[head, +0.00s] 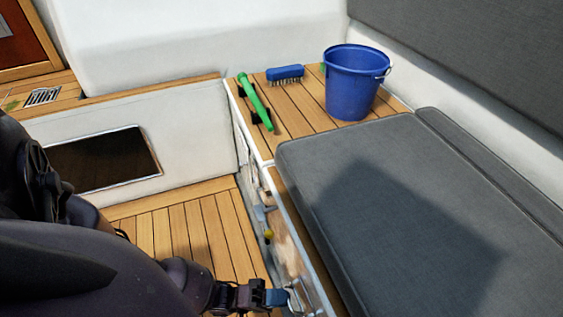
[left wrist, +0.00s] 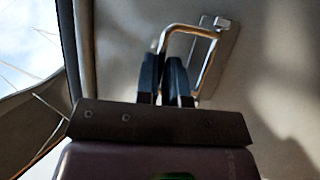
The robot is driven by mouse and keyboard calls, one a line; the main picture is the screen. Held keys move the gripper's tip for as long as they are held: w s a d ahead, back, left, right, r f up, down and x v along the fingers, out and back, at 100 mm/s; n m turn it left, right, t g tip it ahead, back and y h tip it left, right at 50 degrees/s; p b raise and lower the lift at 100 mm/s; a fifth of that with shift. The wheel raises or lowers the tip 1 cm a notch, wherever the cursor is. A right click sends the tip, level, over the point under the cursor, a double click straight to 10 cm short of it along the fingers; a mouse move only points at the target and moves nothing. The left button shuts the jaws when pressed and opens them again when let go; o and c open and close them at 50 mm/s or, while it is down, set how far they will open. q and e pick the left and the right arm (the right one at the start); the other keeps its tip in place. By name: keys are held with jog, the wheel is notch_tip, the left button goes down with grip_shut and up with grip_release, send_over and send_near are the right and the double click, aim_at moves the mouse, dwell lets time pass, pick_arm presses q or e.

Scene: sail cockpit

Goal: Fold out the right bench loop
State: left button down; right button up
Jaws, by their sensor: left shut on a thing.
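The right bench loop (head: 299,292) is a bright metal loop on the side face of the grey-cushioned bench, at the bottom of the head view. In the left wrist view the loop (left wrist: 188,27) stands out from its mounting plate (left wrist: 213,58). My left gripper (head: 277,298) is at the loop. In the left wrist view its dark fingers (left wrist: 164,75) are closed together on one side of the loop. The fingers hide the part of the loop between them. My right gripper is in neither view.
A grey cushion (head: 390,200) covers the bench top. A blue bucket (head: 352,85), a blue brush (head: 285,73) and a green-handled tool (head: 254,100) are on the wooden seat behind it. The wooden floor (head: 185,235) beside the bench is clear.

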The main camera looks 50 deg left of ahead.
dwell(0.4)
pick_arm(q)
jog(key=c, duration=1.2)
grip_release()
jog(key=shift+a, duration=0.1)
jog(key=shift+v, duration=5.4)
jog(key=shift+w, duration=0.1)
